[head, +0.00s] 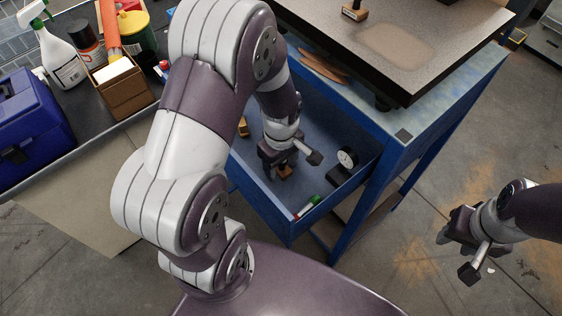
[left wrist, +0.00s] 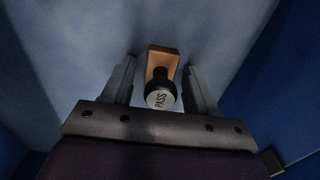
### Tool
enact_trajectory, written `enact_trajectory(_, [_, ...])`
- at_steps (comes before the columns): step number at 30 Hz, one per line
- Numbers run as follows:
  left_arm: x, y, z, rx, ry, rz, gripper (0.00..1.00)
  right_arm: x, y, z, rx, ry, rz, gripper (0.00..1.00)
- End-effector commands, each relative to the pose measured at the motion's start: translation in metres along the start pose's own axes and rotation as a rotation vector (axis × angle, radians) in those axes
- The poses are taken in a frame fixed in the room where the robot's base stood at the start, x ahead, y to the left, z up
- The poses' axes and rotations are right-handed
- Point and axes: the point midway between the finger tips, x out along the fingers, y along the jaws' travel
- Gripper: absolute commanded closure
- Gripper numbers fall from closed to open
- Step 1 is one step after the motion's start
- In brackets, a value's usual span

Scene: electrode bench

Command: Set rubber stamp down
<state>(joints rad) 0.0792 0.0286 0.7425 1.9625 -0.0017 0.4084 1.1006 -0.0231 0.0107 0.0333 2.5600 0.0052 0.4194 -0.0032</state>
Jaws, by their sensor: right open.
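In the left wrist view the stamp (left wrist: 162,80) stands between the fingers of my left gripper (left wrist: 158,82), with a visible gap on both sides. The left gripper is open around it. My right gripper (head: 457,254) is open and empty, out over the floor at the right. A second stamp-like block (head: 354,11) rests on the speckled plate.
The speckled plate (head: 420,50) overhangs the drawer's back right. A blue toolbox (head: 30,130), spray bottle (head: 58,50) and wooden box (head: 122,88) stand at left.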

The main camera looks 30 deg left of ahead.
Motion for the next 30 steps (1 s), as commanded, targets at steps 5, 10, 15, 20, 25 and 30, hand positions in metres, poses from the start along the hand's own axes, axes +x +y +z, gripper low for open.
enact_trajectory(5, [-0.030,0.001,-0.001,0.000,0.002,0.005,0.41,-0.009,0.000,-0.001,0.000,0.000,0.000,0.57])
enact_trajectory(10, [-0.077,0.001,-0.001,0.000,0.002,0.005,0.41,-0.018,0.000,-0.002,0.000,0.000,0.000,0.57])
enact_trajectory(15, [-0.111,0.001,-0.001,0.000,0.001,0.003,0.41,-0.024,0.000,-0.003,0.000,0.000,0.000,0.57])
enact_trajectory(20, [-0.122,-0.002,0.004,0.113,0.004,0.009,0.41,-0.025,0.000,-0.003,0.000,0.000,0.000,0.57])
enact_trajectory(25, [-0.118,-0.017,0.028,0.736,0.048,0.052,0.41,-0.024,0.000,-0.003,0.000,0.000,0.000,0.57])
enact_trajectory(30, [-0.114,-0.028,0.041,1.153,0.096,0.072,0.41,-0.024,0.000,-0.003,0.000,0.000,0.000,0.57])
